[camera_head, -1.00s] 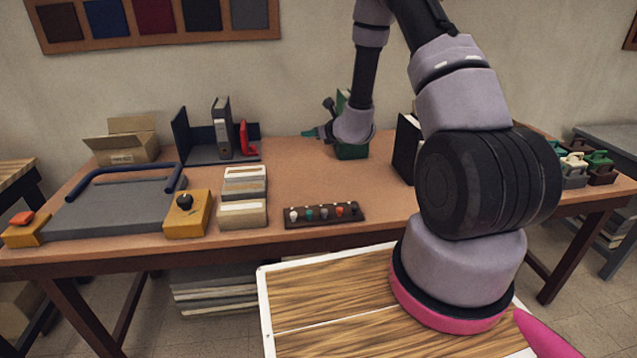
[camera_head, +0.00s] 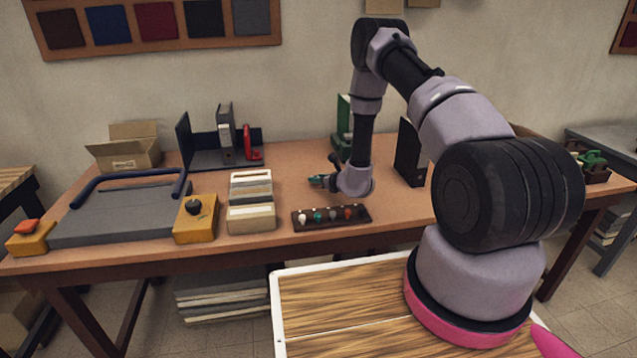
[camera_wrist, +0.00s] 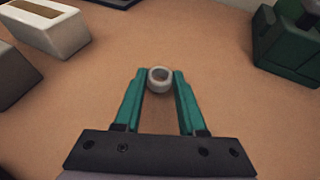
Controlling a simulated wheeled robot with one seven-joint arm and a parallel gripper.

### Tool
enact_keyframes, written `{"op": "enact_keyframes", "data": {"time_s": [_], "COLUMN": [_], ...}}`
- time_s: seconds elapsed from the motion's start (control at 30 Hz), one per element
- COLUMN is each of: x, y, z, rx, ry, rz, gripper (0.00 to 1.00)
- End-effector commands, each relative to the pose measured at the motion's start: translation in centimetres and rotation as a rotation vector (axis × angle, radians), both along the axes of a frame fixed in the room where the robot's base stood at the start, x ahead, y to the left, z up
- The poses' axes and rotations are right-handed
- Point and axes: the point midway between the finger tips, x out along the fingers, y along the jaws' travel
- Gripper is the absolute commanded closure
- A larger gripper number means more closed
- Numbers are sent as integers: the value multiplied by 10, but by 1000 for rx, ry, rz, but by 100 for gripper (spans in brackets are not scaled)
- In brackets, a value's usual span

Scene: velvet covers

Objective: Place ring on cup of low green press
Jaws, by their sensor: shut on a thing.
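My gripper (camera_wrist: 160,85), with teal fingers, is shut on a small pale ring (camera_wrist: 159,80) at its fingertips in the wrist view. The ring's round opening shows between the tips. In the head view the gripper's teal tips (camera_head: 316,180) are over the middle of the table, and the ring cannot be made out there. A green press (camera_head: 344,115) stands at the back of the table, partly hidden by my arm. Part of a green body, seemingly this press, shows at the upper right of the wrist view (camera_wrist: 290,45), apart from the gripper. Its cup cannot be made out.
A dark strip with several coloured knobs (camera_head: 331,217) lies near the table's front edge. Pale boxes (camera_head: 251,217) stand left of it, and a black upright binder (camera_head: 409,153) stands right of my arm. Bare tabletop (camera_head: 290,160) lies left of the gripper.

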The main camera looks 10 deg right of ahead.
Motion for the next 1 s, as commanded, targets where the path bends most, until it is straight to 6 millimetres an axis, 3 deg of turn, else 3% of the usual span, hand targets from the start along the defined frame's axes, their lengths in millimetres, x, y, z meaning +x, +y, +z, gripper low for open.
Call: {"op": "enact_keyframes", "data": {"time_s": [0.1, 0.47, 0.5, 0.53, 0.57, 1.0], "x": [0, 0, 0, 0, 0, -7], "y": [0, 0, 0, 0, 0, -4], "z": [-14, -17, -16, -16, -16, -10], "rx": [0, -1, 0, -1, -1, -1], "ry": [1, 0, -1, 0, 0, 1], "rz": [0, 0, 0, 0, 0, -1], "gripper": [100, 100, 45, 33, 30, 30]}}
